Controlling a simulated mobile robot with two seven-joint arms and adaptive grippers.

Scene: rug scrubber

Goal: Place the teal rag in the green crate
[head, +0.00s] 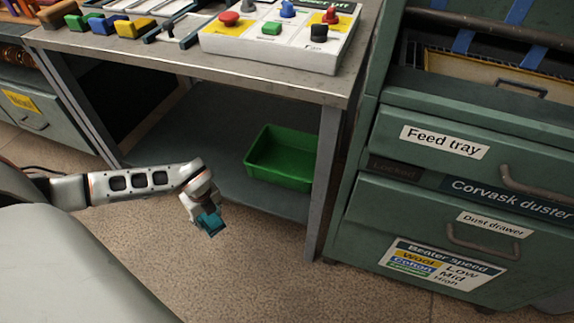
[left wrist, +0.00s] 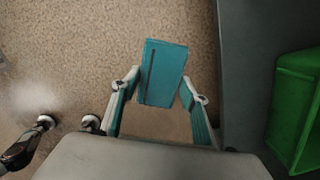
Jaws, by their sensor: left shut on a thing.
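The teal rag (head: 212,223) is in my left gripper (head: 205,211), held in the air in front of the workbench's lower shelf. In the left wrist view the rag (left wrist: 164,72) shows as a folded teal piece at the fingertips, with more teal along both fingers. The left gripper (left wrist: 160,97) is shut on it, with the fingers apart by the rag's width. The green crate (head: 278,178) stands on the lower shelf, to the right of the gripper and apart from it. It looks empty. Part of the crate (left wrist: 293,115) shows at the right of the left wrist view. My right gripper is not in view.
The workbench top (head: 180,55) hangs over the shelf (head: 215,135). A bench leg (head: 325,180) stands just right of the crate. A green machine (head: 450,200) with labelled drawers is at the right. The speckled floor below the gripper is clear.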

